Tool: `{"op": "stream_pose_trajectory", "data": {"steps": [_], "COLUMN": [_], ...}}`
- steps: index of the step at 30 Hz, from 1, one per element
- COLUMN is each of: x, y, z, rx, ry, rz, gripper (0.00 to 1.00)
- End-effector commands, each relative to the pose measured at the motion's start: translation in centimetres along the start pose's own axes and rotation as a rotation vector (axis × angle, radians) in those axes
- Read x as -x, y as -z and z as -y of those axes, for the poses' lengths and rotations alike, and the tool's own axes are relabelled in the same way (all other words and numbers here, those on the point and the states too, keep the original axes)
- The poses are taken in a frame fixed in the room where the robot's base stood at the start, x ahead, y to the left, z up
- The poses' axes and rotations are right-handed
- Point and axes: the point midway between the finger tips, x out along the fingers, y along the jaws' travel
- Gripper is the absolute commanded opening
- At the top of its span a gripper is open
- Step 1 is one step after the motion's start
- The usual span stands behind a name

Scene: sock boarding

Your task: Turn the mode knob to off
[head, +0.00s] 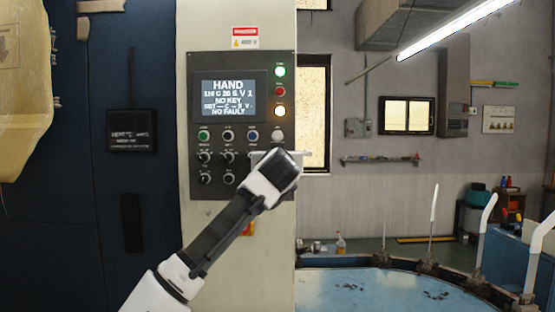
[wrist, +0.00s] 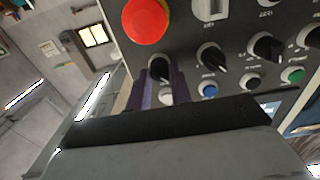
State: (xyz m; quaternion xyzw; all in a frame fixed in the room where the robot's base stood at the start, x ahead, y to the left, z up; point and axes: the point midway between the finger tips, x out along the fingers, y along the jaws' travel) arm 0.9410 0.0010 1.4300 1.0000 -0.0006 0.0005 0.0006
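The control panel (head: 240,180) shows a lit display (head: 228,98) with HAND on its top line. Small black knobs sit below its row of coloured buttons; their labels are too small to read, so I cannot tell which is the mode knob. My gripper (wrist: 162,84) is at the right end of the upper knob row, hiding that part of the panel in the head view. In the wrist view its two dark purplish fingers are apart, on either side of a black knob (wrist: 159,67). A gap seems to show between knob and fingers; contact is unclear.
A large red button (wrist: 147,20) is close to the gripped-side knob in the wrist view. Another knob (wrist: 211,57), a white button (wrist: 166,98) and a blue button (wrist: 209,90) are also near. A blue round table (head: 390,290) stands at the lower right.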

Motion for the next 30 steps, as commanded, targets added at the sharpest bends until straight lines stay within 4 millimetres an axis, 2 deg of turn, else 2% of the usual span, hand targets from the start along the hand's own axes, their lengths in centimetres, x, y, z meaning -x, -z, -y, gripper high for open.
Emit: {"op": "stream_pose_trajectory", "data": {"steps": [3, 16, 30], "x": [0.01, -0.1, -0.09], "y": [0.0, -0.29, -0.05], "z": [-0.01, -0.22, -0.07], "rx": [0.0, -0.071, -0.407], "ry": [0.0, -0.005, 0.001], "rz": [0.0, 0.005, 0.005], "gripper": [0.0, 0.0, 0.0]}}
